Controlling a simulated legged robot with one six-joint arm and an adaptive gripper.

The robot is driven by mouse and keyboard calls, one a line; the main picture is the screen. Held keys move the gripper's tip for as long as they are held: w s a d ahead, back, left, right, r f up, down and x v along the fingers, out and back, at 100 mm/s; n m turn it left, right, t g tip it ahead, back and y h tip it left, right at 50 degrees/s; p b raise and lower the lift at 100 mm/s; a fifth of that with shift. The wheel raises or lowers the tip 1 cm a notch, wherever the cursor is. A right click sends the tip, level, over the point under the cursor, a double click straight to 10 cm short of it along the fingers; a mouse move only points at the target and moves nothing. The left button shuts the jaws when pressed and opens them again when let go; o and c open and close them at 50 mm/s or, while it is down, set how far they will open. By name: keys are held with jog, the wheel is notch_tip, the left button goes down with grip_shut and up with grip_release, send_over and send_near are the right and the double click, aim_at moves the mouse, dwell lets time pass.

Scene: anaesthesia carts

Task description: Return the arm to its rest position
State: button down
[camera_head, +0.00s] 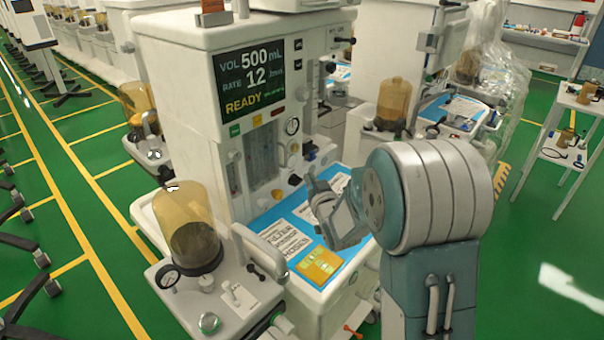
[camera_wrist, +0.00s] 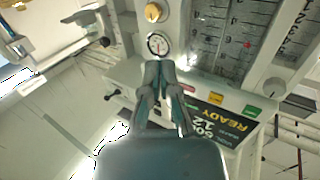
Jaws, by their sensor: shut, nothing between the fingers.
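My gripper (camera_head: 318,190) is in front of the anaesthesia cart (camera_head: 180,50), above its blue work surface (camera_head: 268,222). Its fingers are together with nothing between them. In the wrist view my gripper (camera_wrist: 162,72) points toward the cart's front panel, close to a small round gauge (camera_wrist: 157,44); I cannot tell the exact gap. My arm comes in from the right in the head view and hides part of the work surface's right side.
The cart's screen (camera_head: 252,80) reads READY. An amber canister (camera_head: 190,228) stands at its front left. Printed sheets and a yellow card (camera_head: 318,264) lie on the work surface. A white side table (camera_head: 578,125) stands at right. Green floor (camera_head: 520,250) is clear at right.

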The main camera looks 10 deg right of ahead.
jog(key=s+d+r+m+g+h, duration=0.1)
jog(key=s+r+g, duration=0.2)
jog(key=s, duration=0.4)
jog(key=s+d+r+g+h, duration=0.1)
jog(key=s+r+g, duration=0.2)
jog(key=s, duration=0.4)
jog(key=s+a+g, duration=0.1)
jog(key=s+g, duration=0.2)
jog(key=s, duration=0.8)
jog(key=s+a+r+g, duration=0.1)
jog(key=s+a+g, duration=0.1)
jog(key=s, duration=0.9)
jog(key=shift+g, duration=0.6)
jog(key=shift+s+a, duration=0.1)
